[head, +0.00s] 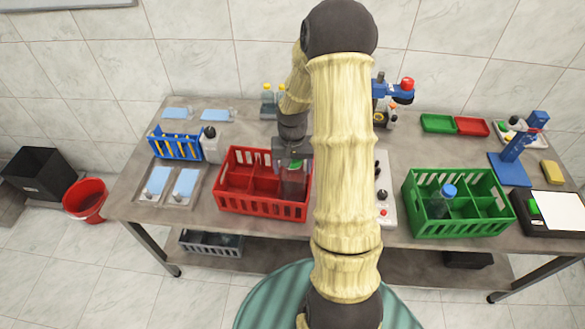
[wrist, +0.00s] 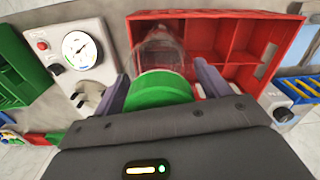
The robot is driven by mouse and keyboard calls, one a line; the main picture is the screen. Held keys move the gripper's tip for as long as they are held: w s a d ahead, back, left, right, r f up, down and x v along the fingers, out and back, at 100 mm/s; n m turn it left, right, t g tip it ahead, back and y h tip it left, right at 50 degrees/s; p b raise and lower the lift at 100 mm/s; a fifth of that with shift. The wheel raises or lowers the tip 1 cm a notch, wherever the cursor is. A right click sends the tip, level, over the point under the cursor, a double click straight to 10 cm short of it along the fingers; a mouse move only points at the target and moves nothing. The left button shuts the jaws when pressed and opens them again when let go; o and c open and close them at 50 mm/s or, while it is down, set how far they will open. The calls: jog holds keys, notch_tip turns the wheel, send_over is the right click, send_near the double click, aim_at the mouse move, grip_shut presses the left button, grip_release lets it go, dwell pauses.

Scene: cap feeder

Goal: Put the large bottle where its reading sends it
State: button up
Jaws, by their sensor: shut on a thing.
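My gripper (head: 292,160) is shut on a clear bottle with a green cap (wrist: 162,90). The fingers sit on both sides of the cap in the wrist view. The bottle body (head: 293,185) hangs upright at the right end of the red divided crate (head: 262,208), which also shows in the wrist view (wrist: 215,18). Its lower part looks to be within a right compartment; I cannot tell whether it touches the floor. A gauge station with a round white dial (wrist: 82,48) stands beside the crate; its reading is too small to tell.
A green divided crate (head: 460,228) at the right holds a blue-capped bottle (head: 447,194). Small green (head: 437,123) and red (head: 472,126) trays lie behind. My arm hides the table's middle.

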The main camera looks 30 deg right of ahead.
jog(key=shift+f, duration=0.75)
jog(key=shift+f, duration=0.1)
jog(key=o, duration=2.1)
jog(key=shift+c, duration=0.2)
notch_tip(320, 180, up, 12)
jog(key=shift+r+b, duration=0.1)
jog(key=shift+b, duration=0.65)
